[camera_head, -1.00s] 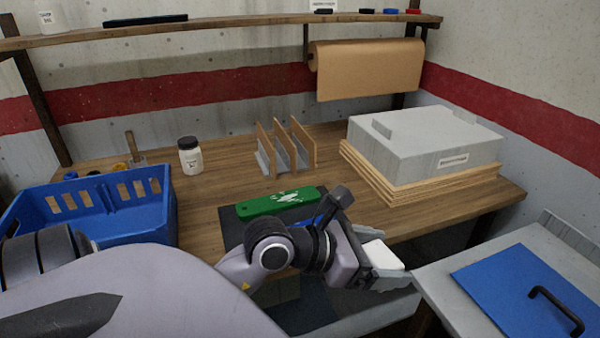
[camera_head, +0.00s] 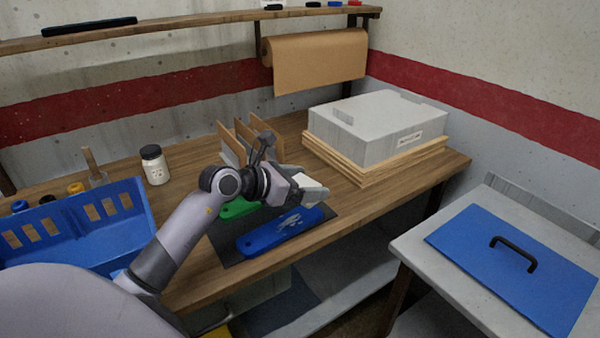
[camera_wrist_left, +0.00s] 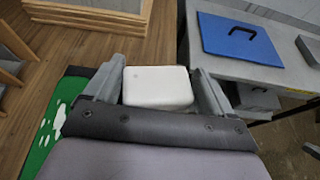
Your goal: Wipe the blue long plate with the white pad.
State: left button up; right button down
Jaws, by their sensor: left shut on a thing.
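The blue long plate (camera_head: 268,238) lies on a dark mat (camera_head: 228,250) on the wooden bench, with a pale whitish smear near its middle. My left gripper (camera_head: 312,189) is above the plate's far right part and is shut on the white pad (camera_head: 304,184). In the left wrist view the white pad (camera_wrist_left: 158,87) sits between the two grey fingers. A green long plate (camera_head: 238,209) lies behind the blue one, partly hidden by my arm. It also shows with white marks in the left wrist view (camera_wrist_left: 48,128). My right gripper is not in view.
A blue crate (camera_head: 95,225) stands at the left, near a white jar (camera_head: 154,165). Upright brown dividers (camera_head: 232,143) stand behind my gripper. A grey case (camera_head: 380,130) rests on stacked boards at the right. A side table holds a blue panel with a black handle (camera_head: 515,254).

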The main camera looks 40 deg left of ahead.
pick_arm(q)
jog(key=shift+w+a+r, duration=0.2)
jog(key=shift+w+a, duration=0.4)
jog(key=shift+a, duration=0.2)
jog(key=shift+f, duration=0.2)
jog(key=b, duration=0.5)
send_over(301, 216)
notch_tip(301, 216, down, 5)
jog(key=shift+f, duration=0.3)
jog(key=shift+f+b, duration=0.95)
jog(key=shift+f, duration=0.05)
